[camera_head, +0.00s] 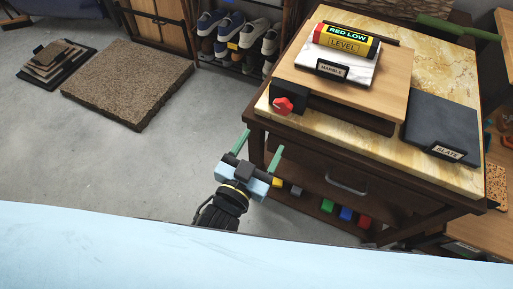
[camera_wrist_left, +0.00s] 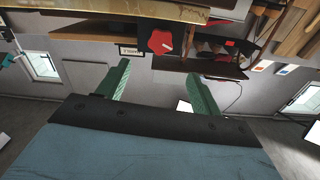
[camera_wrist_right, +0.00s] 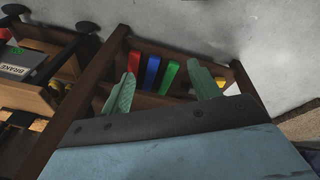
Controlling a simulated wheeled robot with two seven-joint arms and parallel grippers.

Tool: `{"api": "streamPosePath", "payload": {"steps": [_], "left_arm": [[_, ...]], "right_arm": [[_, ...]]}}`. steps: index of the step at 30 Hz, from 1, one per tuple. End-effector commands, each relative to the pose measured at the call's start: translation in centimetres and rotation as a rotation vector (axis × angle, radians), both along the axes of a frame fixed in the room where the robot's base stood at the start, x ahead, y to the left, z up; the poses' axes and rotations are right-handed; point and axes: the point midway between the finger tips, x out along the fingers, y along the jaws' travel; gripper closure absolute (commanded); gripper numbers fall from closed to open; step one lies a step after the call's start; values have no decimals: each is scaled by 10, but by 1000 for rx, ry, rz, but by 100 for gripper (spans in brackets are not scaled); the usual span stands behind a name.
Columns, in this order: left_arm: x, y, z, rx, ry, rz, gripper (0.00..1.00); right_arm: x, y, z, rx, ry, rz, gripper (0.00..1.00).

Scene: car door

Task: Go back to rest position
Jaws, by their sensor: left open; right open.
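My left gripper (camera_head: 259,149) is in front of the left front corner of the wooden workbench in the head view. Its green fingers are spread, with nothing between them. The left wrist view shows the same open fingers (camera_wrist_left: 158,70) with a red knob beyond them. My right gripper is not in the head view. In its own wrist view, the right gripper (camera_wrist_right: 164,76) has its green fingers apart and empty. Red, blue and green blocks show beyond these fingers; I cannot tell how far away they are.
The workbench (camera_head: 460,189) has a marble-look top. On it are a wooden board with a red knob (camera_head: 283,104), a marble slab (camera_head: 349,64), a red and yellow level (camera_head: 346,40) and a slate slab (camera_head: 441,124). A shoe rack (camera_head: 236,72) stands behind.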

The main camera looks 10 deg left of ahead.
Motion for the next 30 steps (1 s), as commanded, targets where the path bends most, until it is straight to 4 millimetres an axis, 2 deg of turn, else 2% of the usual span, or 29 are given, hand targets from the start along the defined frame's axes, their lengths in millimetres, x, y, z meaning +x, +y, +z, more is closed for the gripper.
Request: {"api": "streamPosePath", "payload": {"steps": [6, 24, 26, 29, 30], "left_arm": [[-15, 5, 0, -1, 0, 1, 34], [-16, 6, -3, 2, 7, 2, 34], [-16, 10, -12, 12, 35, 5, 34], [-18, 25, -47, 49, 145, 23, 34], [-20, 35, -69, 73, 215, 34, 34]], "right_arm": [[-4, -1, -7, 0, 6, 3, 38], [-4, 0, -7, 1, 5, 3, 38], [-4, 0, -7, 1, 4, 2, 38], [-4, 0, -7, 1, 4, 2, 38], [-4, 0, -7, 1, 4, 2, 38]]}}
